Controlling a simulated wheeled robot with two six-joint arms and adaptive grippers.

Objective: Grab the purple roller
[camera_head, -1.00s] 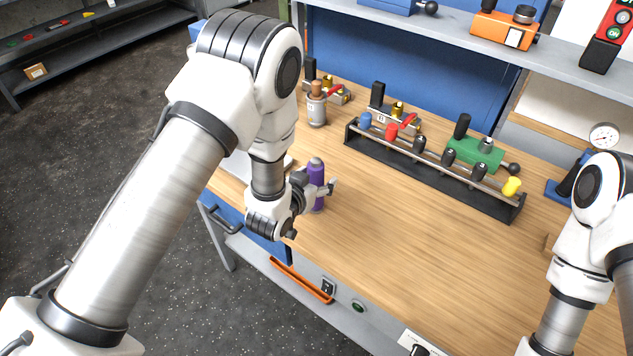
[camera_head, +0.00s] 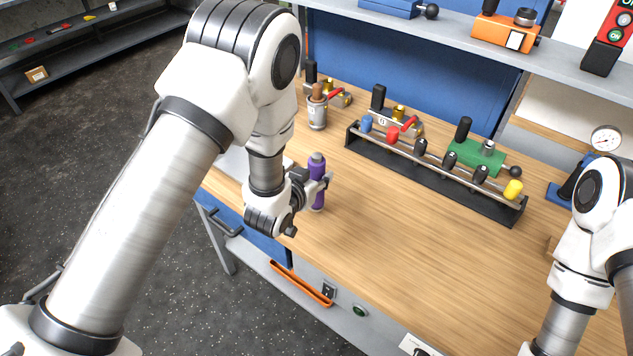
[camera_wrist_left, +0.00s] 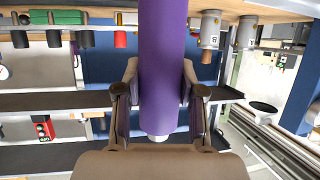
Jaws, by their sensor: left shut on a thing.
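The purple roller (camera_head: 317,176) stands upright at the left part of the wooden workbench (camera_head: 390,230), with a grey cap on top. My left gripper (camera_head: 322,182) is shut around its body. In the left wrist view the purple roller (camera_wrist_left: 163,60) runs between the two fingers (camera_wrist_left: 162,95), and both touch its sides. I cannot tell whether its lower end touches the bench. My right arm shows at the right edge of the head view, but its gripper is out of the frame.
A black rack (camera_head: 440,178) with several coloured rollers stands behind and to the right. A metal cylinder with a brown top (camera_head: 317,108) stands behind the purple roller. A dial gauge (camera_head: 604,138) is at the far right. The bench's front middle is clear.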

